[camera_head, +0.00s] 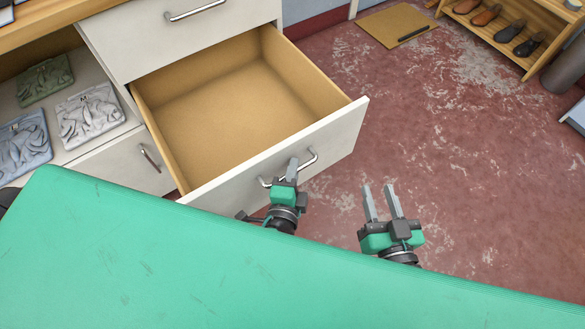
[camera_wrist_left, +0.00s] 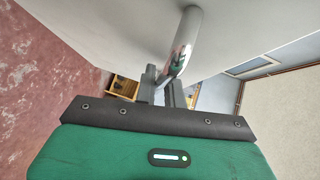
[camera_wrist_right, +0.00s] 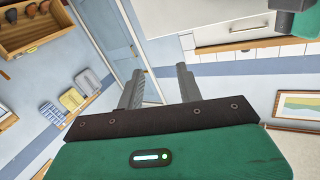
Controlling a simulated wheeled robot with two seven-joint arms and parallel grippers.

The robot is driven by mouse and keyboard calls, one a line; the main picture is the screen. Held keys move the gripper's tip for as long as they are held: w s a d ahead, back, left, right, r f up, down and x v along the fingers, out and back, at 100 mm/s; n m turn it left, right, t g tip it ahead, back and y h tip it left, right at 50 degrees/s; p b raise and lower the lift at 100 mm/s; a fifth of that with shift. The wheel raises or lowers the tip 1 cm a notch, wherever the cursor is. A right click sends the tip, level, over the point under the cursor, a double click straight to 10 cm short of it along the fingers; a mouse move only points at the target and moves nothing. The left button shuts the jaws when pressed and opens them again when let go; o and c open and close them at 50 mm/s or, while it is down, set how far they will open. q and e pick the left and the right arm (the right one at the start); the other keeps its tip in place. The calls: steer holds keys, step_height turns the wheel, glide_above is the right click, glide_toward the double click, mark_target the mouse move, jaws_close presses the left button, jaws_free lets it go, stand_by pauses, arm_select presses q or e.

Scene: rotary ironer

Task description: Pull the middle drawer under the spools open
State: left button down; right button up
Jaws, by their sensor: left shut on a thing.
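The middle drawer (camera_head: 340,128) is white-fronted with a wooden inside. It is pulled well out of the cabinet, and its box looks empty. Its curved metal handle (camera_head: 313,157) is on the front face. In the left wrist view the handle (camera_wrist_left: 187,35) runs down between the fingers (camera_wrist_left: 165,88). My right gripper (camera_head: 381,190) is open and empty, apart from the drawer, to its right. Its spread fingers also show in the right wrist view (camera_wrist_right: 160,80). No spools are in view.
A closed drawer (camera_head: 240,30) with a handle is above the open one. A cabinet door (camera_head: 125,160) is at the left, below a shelf with moulded slabs (camera_head: 90,115). A shoe rack (camera_head: 490,30) and brown mat (camera_head: 395,25) are far right. The red floor right of the drawer is clear.

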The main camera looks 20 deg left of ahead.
arm_select(q)
steer(key=c, duration=1.8)
jaws_free()
steer(key=shift+o, duration=0.2)
